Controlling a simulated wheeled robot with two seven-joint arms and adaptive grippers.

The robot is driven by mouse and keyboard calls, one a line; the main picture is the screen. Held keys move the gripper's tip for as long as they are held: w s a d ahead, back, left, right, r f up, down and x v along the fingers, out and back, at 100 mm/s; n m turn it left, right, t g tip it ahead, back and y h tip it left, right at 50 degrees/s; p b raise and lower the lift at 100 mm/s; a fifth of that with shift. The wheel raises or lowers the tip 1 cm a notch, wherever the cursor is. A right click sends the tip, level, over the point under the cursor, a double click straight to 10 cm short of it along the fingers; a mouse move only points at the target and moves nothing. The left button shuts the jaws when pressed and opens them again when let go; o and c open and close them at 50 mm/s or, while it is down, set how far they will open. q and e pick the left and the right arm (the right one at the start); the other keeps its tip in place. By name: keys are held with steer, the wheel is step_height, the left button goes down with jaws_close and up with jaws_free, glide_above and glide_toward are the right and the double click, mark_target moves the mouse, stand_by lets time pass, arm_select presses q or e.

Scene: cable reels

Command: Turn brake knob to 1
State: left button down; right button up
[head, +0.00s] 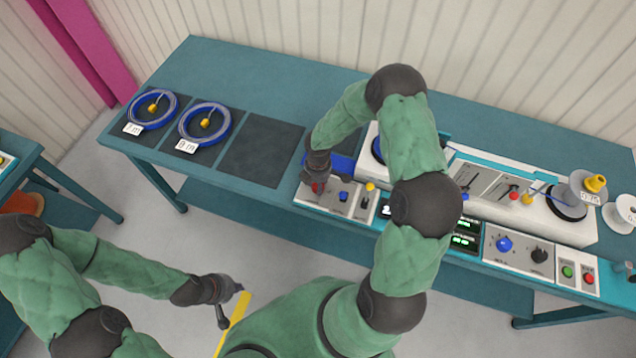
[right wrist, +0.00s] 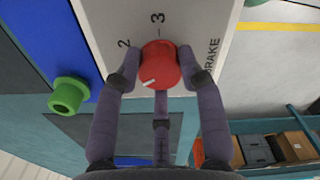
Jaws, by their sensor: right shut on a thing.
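The red brake knob (right wrist: 160,64) sits on a white panel (right wrist: 112,18) marked BRAKE in the right wrist view. The digits 2 and 3 show beside it; no 1 can be seen. A short white mark on the knob points to the lower left, away from both digits. My right gripper (right wrist: 160,75) is shut on the knob, its fingers around the sides and lower edge.
A green knob-like part (right wrist: 69,95) stands left of the knob. Two blue cable coils (head: 152,108) lie on dark mats at the bench's left; a third mat (head: 260,150) is bare. My right arm hides part of the control panel. A spool (head: 588,190) stands at the right.

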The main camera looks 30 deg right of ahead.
steer(key=o, duration=1.1)
steer(key=shift+o, duration=0.2)
step_height(320, 180, up, 12)
stand_by(0.3)
steer(key=s+a+f+m+b, duration=0.1)
steer(key=a+f, duration=0.2)
steer(key=s+a+f+m+y+b, duration=0.1)
steer(key=a+f, duration=0.1)
steer(key=f, duration=0.2)
steer(key=s+a+f+m+y+b, duration=0.1)
steer(key=s+a+f+m, duration=0.1)
steer(key=a+f, duration=0.1)
steer(key=shift+s+a+f+b, duration=0.1)
steer(key=shift+a+f+b, duration=0.2)
steer(key=shift+f, duration=0.1)
steer(key=s+a+f+m+y+b, duration=0.2)
steer(key=s+a+f+m+b, duration=0.4)
steer(key=s+a+f+m, duration=0.3)
steer(key=s+f+m, duration=0.3)
steer(key=f, duration=0.2)
steer(key=shift+s+a+f+m, duration=0.2)
steer(key=shift+s+f+m, duration=0.1)
steer(key=shift+s, duration=0.1)
